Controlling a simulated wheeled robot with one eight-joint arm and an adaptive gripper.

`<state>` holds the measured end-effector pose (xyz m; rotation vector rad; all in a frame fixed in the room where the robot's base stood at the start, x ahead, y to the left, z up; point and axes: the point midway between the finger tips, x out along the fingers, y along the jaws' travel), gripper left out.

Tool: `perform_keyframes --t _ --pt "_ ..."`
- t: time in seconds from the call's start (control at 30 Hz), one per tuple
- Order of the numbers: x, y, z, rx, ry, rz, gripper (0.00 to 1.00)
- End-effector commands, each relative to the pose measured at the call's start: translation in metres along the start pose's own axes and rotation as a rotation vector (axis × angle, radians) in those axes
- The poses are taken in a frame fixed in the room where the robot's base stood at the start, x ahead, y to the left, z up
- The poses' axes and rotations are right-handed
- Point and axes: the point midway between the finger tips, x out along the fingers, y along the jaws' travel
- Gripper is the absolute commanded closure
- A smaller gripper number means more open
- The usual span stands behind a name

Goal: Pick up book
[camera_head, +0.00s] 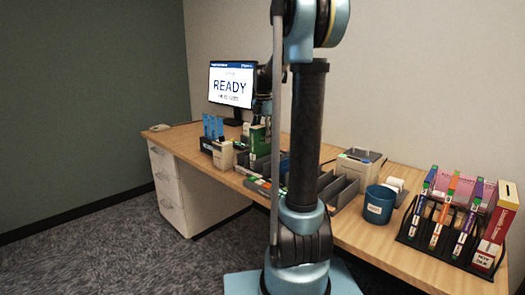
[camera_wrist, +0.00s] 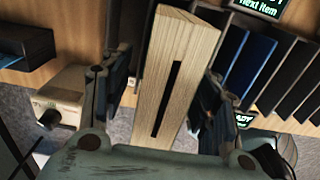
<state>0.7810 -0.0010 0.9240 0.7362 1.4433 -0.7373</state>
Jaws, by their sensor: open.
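A green upright book (camera_head: 259,141) with a pale label stands on the desk, in the head view just below the end of my arm. My gripper (camera_wrist: 155,85) is open in the wrist view, one finger on each side of a tall, pale, wood-grained block (camera_wrist: 178,75) with a dark slot. The block stands between the fingers with gaps beside it. I cannot tell whether this block is the green book. In the head view my gripper (camera_head: 262,107) is small and dark, partly hidden by my arm.
Dark divider slots (camera_wrist: 265,70) lie right of the block. A beige box (camera_head: 223,156) stands left of the green book. A monitor (camera_head: 231,85) reads READY. A blue bin (camera_head: 379,204) and a rack of colourful books (camera_head: 443,215) stand to the right.

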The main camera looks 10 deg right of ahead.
Motion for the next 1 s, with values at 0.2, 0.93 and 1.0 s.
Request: perform_keyframes --t 0.2,0.93,1.0 --pt "0.0083 -0.0001 -0.0004 0.000 0.000 0.000 0.45" --pt "0.0073 0.0007 -0.0015 -0.002 0.000 0.000 1.00" --pt "0.0048 0.0007 -0.0015 -0.002 0.000 0.000 1.00"
